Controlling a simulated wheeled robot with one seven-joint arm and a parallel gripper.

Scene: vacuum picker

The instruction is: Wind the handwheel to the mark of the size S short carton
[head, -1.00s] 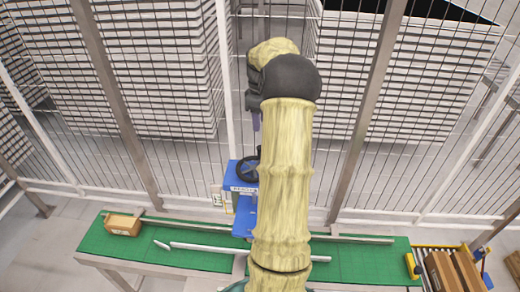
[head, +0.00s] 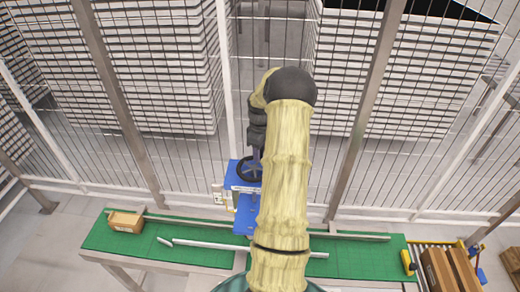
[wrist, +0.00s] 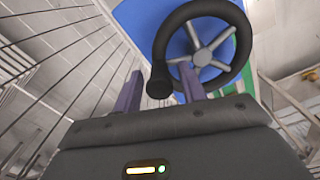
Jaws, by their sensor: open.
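The handwheel (wrist: 236,72) is a black ring with grey spokes and a black knob (wrist: 159,82) on its rim. It sits on a blue machine (head: 237,176) behind the green conveyor, where the wheel (head: 246,170) shows partly behind my arm. My gripper (wrist: 160,84) is open, and the knob appears between its two purple fingers in the wrist view. I cannot tell whether the fingers touch it. In the head view my gripper (head: 255,155) is above the wheel, partly hidden. A carton (head: 126,222) stands on the left of the conveyor. I cannot read any size marks.
The green conveyor (head: 350,262) runs across the front, with metal guide rails (head: 215,245) along it. A wire fence (head: 180,110) stands close behind the machine. Brown cartons (head: 440,270) are at the right end. A white label panel (head: 218,196) is left of the machine.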

